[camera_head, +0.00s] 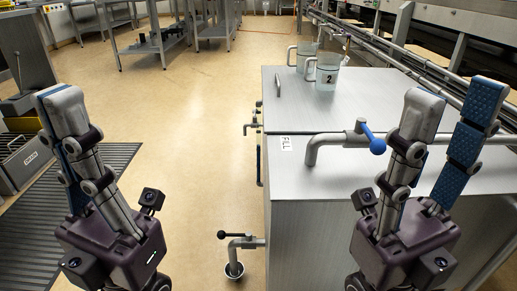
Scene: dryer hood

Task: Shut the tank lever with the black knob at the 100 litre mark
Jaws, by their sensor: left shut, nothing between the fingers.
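The grey tank (330,225) stands right of centre. A low tap on its left side carries a lever with a black knob (221,235), pointing left. A second, farther black-knobbed lever (246,127) sits higher on that side. A pipe on top, by a FILL label (286,144), has a lever with a blue knob (378,146). I cannot read a 100 litre mark. My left gripper (62,98) is shut and empty, left of the tank, over the floor. My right gripper (456,95) is open and empty above the tank's right part. Neither touches a lever.
Two clear jugs, one marked 2 (327,76), stand on the far tank top. Rails (400,60) run along the right. A dark grate (110,160) lies at left. The floor (205,150) between is clear.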

